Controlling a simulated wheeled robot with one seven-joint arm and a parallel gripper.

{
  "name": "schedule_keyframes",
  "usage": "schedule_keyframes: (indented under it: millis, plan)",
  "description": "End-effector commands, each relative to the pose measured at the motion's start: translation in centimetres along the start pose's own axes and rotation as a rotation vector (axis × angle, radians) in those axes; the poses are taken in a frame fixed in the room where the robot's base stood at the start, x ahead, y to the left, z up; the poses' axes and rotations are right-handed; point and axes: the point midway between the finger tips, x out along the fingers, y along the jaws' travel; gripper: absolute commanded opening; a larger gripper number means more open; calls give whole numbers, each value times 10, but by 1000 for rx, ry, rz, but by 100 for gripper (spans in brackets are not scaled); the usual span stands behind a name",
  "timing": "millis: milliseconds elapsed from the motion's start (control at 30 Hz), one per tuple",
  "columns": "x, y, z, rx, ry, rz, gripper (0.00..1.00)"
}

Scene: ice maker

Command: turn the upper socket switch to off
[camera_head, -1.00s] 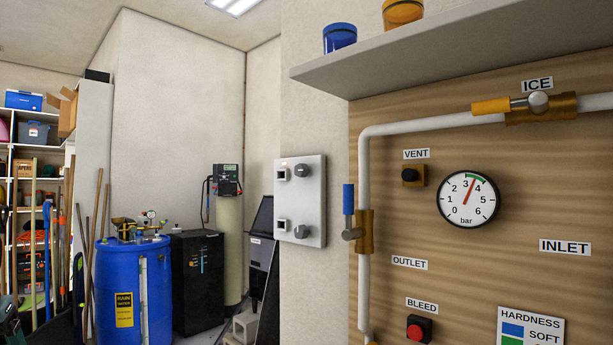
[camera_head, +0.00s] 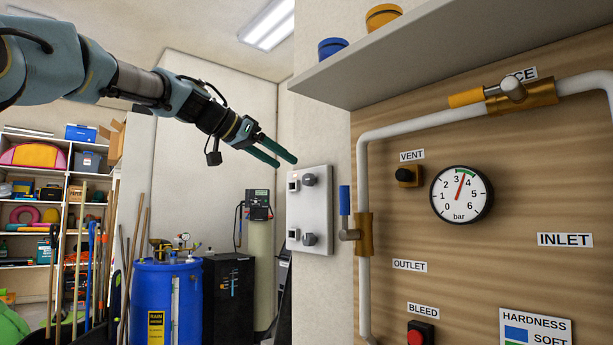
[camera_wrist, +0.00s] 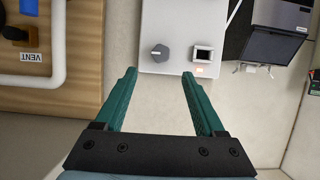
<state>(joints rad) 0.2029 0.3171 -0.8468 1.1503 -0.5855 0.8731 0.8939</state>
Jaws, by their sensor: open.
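A light grey socket panel (camera_head: 322,212) is on the narrow wall left of the wooden board. Its upper switch is a dark round knob (camera_head: 309,180), with a socket (camera_head: 293,184) on its left. A lower knob (camera_head: 309,239) and socket sit beneath. My gripper (camera_head: 287,162) is open and empty, just above the panel's upper left in the head view. In the wrist view, which is upside down, the upper knob (camera_wrist: 160,53) lies ahead between the lines of my open fingers (camera_wrist: 159,73), apparently untouched. A small reddish light (camera_wrist: 200,69) shows by the socket.
A blue-handled valve (camera_head: 346,200) and white pipe stand close right of the panel. A shelf (camera_head: 450,40) juts out above right. A blue barrel (camera_head: 166,300) and black cabinet (camera_head: 228,295) stand lower left.

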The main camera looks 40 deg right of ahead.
Motion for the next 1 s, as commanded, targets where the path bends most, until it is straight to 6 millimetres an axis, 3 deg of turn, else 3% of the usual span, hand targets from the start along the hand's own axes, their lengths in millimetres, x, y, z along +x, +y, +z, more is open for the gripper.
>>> schedule_keyframes:
  millis: [300,500,867,1000]
  plan:
    - [58,1,-3,-1,-3,2,72]
    - [81,0,-1,-1,-2,0,72]
    - [86,-1,1,-1,-2,-3,72]
    - [86,-1,1,-1,-2,-3,58]
